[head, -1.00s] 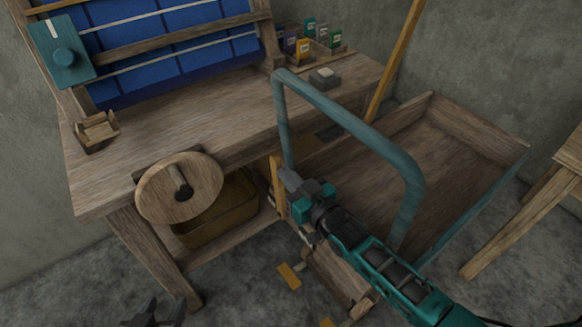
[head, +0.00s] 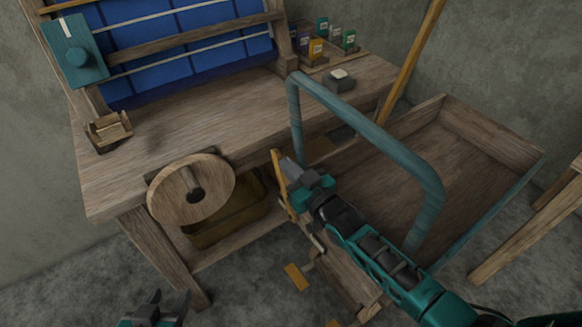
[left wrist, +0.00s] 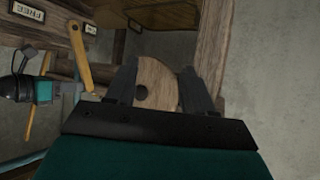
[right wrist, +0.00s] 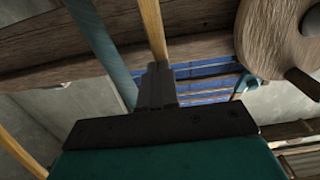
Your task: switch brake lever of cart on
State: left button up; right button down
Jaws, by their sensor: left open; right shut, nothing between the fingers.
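The brake lever (head: 280,178) is a yellow wooden bar at the near left end of the wooden cart (head: 470,165), which has a teal push handle (head: 395,150). It leans with its top to the left. My right gripper (head: 287,165) is shut and empty beside the lever's upper part; I cannot tell whether they touch. The lever also shows behind the fingertips in the right wrist view (right wrist: 152,30). In the left wrist view the lever (left wrist: 80,60) stands near a "FREE" label (left wrist: 28,11). My left gripper (head: 158,305) is open and empty, low at the front, away from the lever.
The loom table (head: 200,120) stands at left, with a round wooden wheel (head: 170,195) on its front and a basket (head: 225,222) below. Small boxes (head: 316,48) sit on the table's back right. Another wooden table (head: 530,225) is at the right edge.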

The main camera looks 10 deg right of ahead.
jog(key=shift+w+a+r, duration=0.15)
jog(key=shift+w+r, duration=0.1)
jog(key=shift+s+f, duration=0.1)
jog(key=shift+s, duration=0.25)
pick_arm(q)
jog(key=shift+s+a+r+p, duration=0.1)
jog(key=shift+a+p, duration=0.45)
jog(key=shift+p, duration=0.45)
pick_arm(e)
jog(key=v, duration=1.2)
jog(key=shift+s+d, duration=0.3)
jog(key=shift+d, duration=0.05)
jog(key=shift+f, duration=0.1)
